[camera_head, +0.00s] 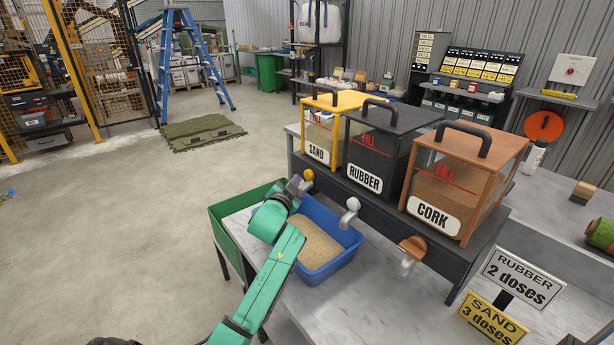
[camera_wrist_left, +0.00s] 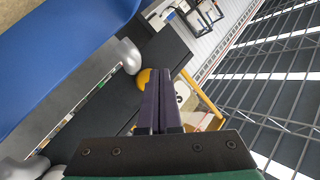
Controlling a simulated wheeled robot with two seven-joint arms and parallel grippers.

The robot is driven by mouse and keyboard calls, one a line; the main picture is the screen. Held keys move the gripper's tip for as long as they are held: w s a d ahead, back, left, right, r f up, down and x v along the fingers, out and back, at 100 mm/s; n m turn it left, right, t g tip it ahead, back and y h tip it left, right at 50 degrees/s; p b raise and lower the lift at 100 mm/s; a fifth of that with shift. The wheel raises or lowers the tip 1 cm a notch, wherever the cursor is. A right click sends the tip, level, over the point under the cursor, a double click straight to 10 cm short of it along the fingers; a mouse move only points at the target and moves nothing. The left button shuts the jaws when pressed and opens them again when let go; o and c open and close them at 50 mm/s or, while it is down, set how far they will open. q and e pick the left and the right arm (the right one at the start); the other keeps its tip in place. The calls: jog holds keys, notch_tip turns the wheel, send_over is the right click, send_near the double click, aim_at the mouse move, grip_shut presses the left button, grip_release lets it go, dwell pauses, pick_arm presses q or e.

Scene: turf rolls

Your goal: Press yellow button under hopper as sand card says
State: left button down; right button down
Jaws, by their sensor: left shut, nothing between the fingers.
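The SAND hopper (camera_head: 348,99) has a yellow lid and frame and stands leftmost on the dark shelf. Its round yellow button (camera_head: 308,174) sits low at the shelf front; it also shows in the left wrist view (camera_wrist_left: 142,84). My left gripper (camera_head: 298,184) is shut and empty, with its tips close beside this button; I cannot tell whether they touch. In the left wrist view, the dark fingers (camera_wrist_left: 161,80) lie together just right of the button. The yellow sand card (camera_head: 492,321) reads "SAND 3 doses". My right gripper is not in view.
A blue bin (camera_head: 345,256) holding sand stands below the shelf, beside a green bin (camera_head: 226,210). The RUBBER hopper (camera_head: 370,150) and CORK hopper (camera_head: 455,190) stand to the right. A silver button (camera_head: 351,204) and an orange one (camera_head: 412,246) are under them. A white card (camera_head: 522,277) reads "RUBBER 2 doses".

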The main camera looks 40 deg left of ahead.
pick_arm(q)
jog(key=s+p, duration=0.1)
jog(key=s, duration=0.1)
jog(key=s+a+p, duration=0.1)
jog(key=s, duration=0.1)
jog(key=shift+s+a+r, duration=0.1)
jog(key=shift+s+a, duration=0.05)
jog(key=shift+s, duration=0.1)
dwell(0.3)
